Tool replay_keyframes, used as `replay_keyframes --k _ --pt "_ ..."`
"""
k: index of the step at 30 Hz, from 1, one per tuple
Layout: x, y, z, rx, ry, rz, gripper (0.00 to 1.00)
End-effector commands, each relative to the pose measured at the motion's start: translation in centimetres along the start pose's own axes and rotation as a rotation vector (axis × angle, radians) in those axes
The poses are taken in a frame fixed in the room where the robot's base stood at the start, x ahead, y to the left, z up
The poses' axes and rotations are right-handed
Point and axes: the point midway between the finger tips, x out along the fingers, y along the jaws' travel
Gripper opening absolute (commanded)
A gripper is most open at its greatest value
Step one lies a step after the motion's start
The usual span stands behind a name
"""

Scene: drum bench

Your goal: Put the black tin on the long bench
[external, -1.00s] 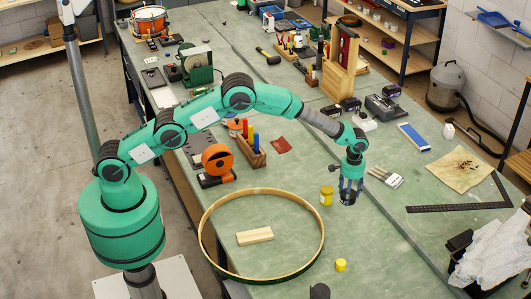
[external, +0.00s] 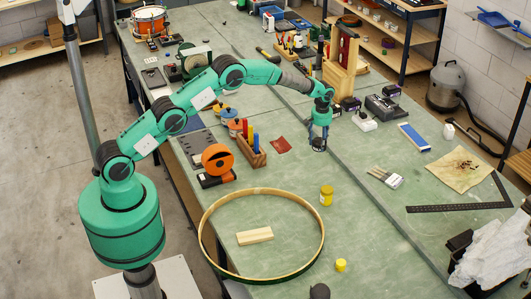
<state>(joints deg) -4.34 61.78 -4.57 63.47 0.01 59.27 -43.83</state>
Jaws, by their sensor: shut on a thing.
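My gripper (external: 319,143) points down over the middle of the green-topped long bench (external: 375,235). It is shut on the black tin (external: 319,149), a small dark piece low between the fingers and partly hidden by them. The tin appears to be held above the bench top; the exact gap is hard to tell.
A wooden marker block (external: 253,157) and orange tape dispenser (external: 217,161) stand left. A large hoop (external: 320,248) lies in front, with a yellow jar (external: 326,196) beside it. A white box (external: 364,121) and brushes (external: 386,178) lie right. Clear surface lies between.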

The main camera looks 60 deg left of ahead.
Motion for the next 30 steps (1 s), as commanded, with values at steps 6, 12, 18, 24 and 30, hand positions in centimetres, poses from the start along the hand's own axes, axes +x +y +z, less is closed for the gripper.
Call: replay_keyframes --k 6,12,18,24,30 --pt "0.0 -6.7 -6.5 -0.127 0.0 -0.001 0.24" --pt "-0.1 -13.1 -11.7 -0.24 0.0 0.0 0.24" --pt "-0.1 -20.0 -16.3 -0.353 0.0 0.0 0.24" --pt "-0.1 -26.0 -19.7 -0.447 0.0 -0.001 0.24" --pt "-0.1 -29.6 -21.5 -0.504 0.0 -0.001 0.24"
